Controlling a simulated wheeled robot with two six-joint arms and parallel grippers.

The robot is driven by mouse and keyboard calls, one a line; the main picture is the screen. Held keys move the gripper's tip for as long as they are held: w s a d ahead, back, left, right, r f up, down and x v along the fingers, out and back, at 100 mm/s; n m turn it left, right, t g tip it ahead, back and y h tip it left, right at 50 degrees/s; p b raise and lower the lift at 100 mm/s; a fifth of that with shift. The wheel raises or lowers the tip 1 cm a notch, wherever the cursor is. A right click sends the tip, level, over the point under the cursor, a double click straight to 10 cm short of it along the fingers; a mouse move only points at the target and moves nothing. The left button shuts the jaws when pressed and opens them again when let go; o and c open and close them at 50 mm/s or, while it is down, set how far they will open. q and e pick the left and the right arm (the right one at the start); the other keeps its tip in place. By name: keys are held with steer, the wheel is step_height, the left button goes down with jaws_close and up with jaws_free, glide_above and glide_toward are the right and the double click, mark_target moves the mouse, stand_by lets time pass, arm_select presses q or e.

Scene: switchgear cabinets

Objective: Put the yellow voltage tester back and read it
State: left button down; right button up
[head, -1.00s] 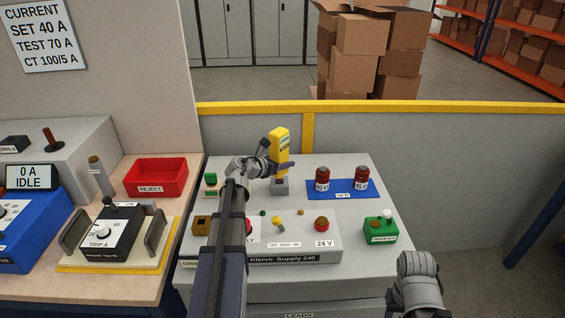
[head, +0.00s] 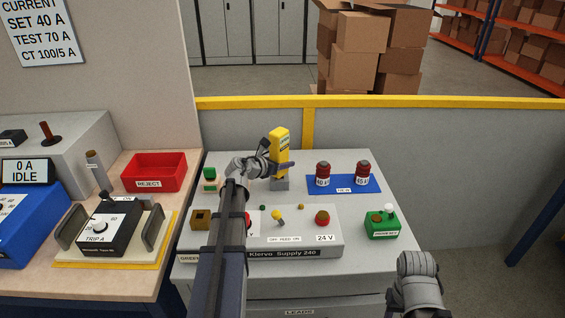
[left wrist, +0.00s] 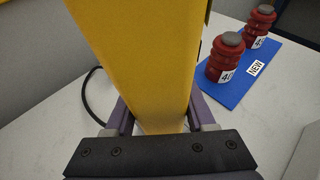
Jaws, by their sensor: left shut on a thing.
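The yellow voltage tester (head: 280,146) stands upright at the back of the grey bench top, above a small grey holder (head: 280,184). I cannot tell whether it is fully seated there. My left gripper (head: 277,168) is shut on its lower part. In the left wrist view the yellow tester body (left wrist: 145,60) fills the middle between the jaws (left wrist: 160,118). The tester's display cannot be read at this size. My right arm shows at the lower right of the head view, but its fingertips are not visible.
Two red insulators (head: 323,174) stand on a blue mat (head: 343,190) right of the tester. The Klervo Supply 240 box (head: 300,240) lies in front. A green box (head: 382,224) is at right, a red REJECT tray (head: 154,173) at left. A yellow-topped rail (head: 400,103) runs behind.

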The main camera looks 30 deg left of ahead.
arm_select(q)
steer(key=shift+f+b, duration=0.4)
steer(key=shift+f, duration=0.1)
steer(key=shift+c, duration=0.8)
jaws_free()
steer(key=shift+s, duration=0.1)
steer(key=p+v, duration=0.3)
steer(key=v, duration=0.4)
steer(key=shift+s+r, duration=0.2)
steer(key=shift+s, duration=0.1)
